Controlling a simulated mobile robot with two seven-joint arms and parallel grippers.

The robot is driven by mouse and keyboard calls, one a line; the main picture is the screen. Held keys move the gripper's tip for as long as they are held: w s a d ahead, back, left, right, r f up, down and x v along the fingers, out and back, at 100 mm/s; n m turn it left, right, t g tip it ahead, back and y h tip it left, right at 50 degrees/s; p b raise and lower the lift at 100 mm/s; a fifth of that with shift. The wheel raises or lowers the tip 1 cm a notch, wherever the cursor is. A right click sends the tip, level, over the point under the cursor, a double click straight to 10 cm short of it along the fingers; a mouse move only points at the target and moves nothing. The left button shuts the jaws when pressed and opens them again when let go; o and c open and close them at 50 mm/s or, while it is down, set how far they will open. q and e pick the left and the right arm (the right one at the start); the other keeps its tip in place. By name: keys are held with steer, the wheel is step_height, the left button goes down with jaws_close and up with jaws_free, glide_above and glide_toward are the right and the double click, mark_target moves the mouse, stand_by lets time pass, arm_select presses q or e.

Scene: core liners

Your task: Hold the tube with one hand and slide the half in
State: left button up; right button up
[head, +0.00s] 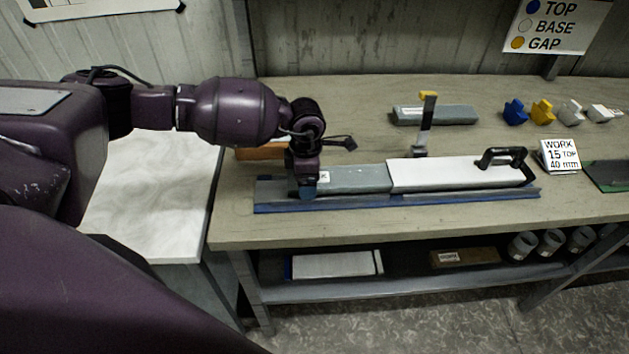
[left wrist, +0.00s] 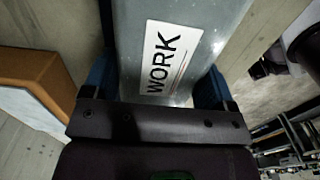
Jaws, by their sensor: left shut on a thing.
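A grey tube (head: 362,179) lies in a long blue rail (head: 420,199) on the bench. A long white piece with a rounded top, likely the half (head: 450,173), continues in line from its right end. How far the two overlap, I cannot tell. A black handle (head: 503,157) stands at the white piece's right end. My left gripper (head: 305,188) is shut on the tube's left end. In the left wrist view, its blue fingers straddle the tube (left wrist: 190,20) beside a WORK label (left wrist: 168,60). My right gripper is not in view.
A grey block (head: 450,114) and an upright post with a yellow top (head: 427,115) stand behind the tube. A small WORK sign (head: 560,156) stands right of the handle. Blue, yellow and white pieces (head: 542,110) sit at the back right. The bench front is clear.

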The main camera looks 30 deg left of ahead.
arm_select(q)
steer(key=shift+w+d, duration=0.2)
steer(key=shift+d, duration=0.2)
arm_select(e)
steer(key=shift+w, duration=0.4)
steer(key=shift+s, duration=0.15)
arm_select(q)
steer(key=o, duration=0.5)
steer(key=shift+o, duration=1.3)
steer(key=shift+f, duration=0.1)
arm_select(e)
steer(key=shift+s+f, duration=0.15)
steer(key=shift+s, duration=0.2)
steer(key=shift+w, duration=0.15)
